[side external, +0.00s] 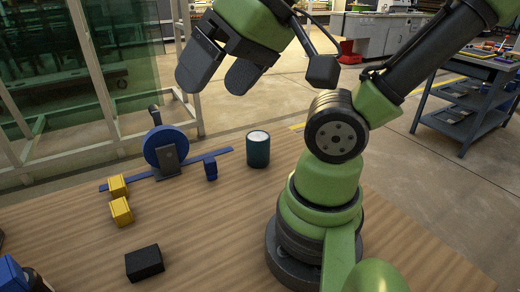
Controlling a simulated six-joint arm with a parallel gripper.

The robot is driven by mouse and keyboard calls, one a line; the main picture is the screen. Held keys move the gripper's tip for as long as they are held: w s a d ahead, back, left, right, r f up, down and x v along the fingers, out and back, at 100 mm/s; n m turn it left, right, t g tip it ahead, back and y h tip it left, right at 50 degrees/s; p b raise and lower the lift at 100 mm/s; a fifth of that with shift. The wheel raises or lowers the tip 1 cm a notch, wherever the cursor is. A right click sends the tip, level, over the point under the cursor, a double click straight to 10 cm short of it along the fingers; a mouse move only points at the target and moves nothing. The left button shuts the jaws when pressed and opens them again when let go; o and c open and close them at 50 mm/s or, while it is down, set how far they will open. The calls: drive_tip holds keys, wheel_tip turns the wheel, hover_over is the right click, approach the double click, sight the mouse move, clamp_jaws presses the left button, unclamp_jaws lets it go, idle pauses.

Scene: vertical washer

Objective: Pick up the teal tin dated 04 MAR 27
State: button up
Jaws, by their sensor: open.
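One teal tin (258,152) with a pale lid stands upright on the wooden table, right of the blue fixture. No date can be read on it from here. My gripper (218,82) is up in the air, above and to the left of the tin, well apart from it. Its two dark fingers are spread and nothing shows between them.
A blue wheel-like fixture (166,148) stands on a blue bar left of the tin, with a small blue block (210,168) between them. Two yellow blocks (121,211) and a black box (145,263) sit nearer. The table's middle is bare.

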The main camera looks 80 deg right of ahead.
drive_tip(key=o, duration=0.3)
drive_tip(key=m+g+h, duration=0.5)
drive_tip(key=m+h, duration=0.1)
drive_tip(key=m, duration=0.1)
approach(259, 137)
drive_tip(key=f, duration=0.2)
drive_tip(key=shift+t, duration=0.3)
drive_tip(key=shift+d+x, duration=0.15)
drive_tip(key=shift+x, duration=2.3)
drive_tip(key=shift+d+x, duration=0.2)
drive_tip(key=shift+x, duration=2.25)
